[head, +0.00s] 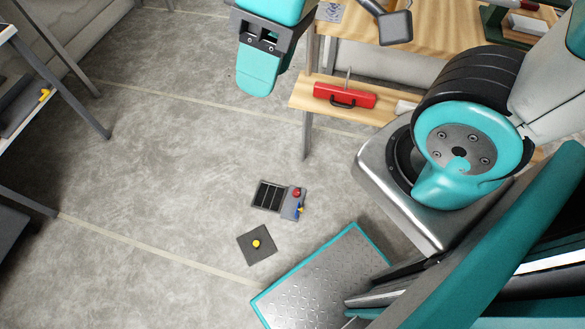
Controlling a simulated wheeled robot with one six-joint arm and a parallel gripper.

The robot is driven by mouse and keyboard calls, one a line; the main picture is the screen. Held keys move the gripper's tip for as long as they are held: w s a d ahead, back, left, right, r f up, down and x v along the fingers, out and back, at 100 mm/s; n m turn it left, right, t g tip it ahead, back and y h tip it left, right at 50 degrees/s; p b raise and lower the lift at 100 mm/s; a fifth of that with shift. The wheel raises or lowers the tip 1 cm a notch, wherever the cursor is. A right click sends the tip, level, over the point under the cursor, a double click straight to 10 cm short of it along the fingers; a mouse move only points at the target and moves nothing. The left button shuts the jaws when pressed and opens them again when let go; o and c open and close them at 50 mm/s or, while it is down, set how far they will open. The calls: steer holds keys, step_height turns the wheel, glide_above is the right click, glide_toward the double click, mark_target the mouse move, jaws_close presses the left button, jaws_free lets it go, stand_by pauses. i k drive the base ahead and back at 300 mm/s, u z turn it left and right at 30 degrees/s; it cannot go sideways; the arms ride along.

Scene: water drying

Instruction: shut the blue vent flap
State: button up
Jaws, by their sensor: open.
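A low grey floor unit (291,203) with a dark slatted grille (268,196) lies on the concrete near the middle of the head view. A red knob (297,192) and a small blue piece (300,210) are on its right side. The blue piece may be the vent flap; it is too small to tell how far it stands open. My gripper (258,82) hangs in from the top, teal with a dark grey body. It is open and empty, well apart from the unit. Its fingers overlap in this view, so the gap between them is hidden.
A dark square plate with a yellow knob (256,244) lies just below the unit. A wooden bench (355,27) has a lower shelf holding a red toolbox (343,95). A dark-legged table (80,105) stands at left. The floor between is clear.

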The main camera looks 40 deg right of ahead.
mark_target(298, 210)
steer(key=u, duration=0.05)
steer(key=k, duration=1.35)
steer(key=u, duration=0.45)
steer(key=i, duration=0.8)
steer(key=z, duration=0.5)
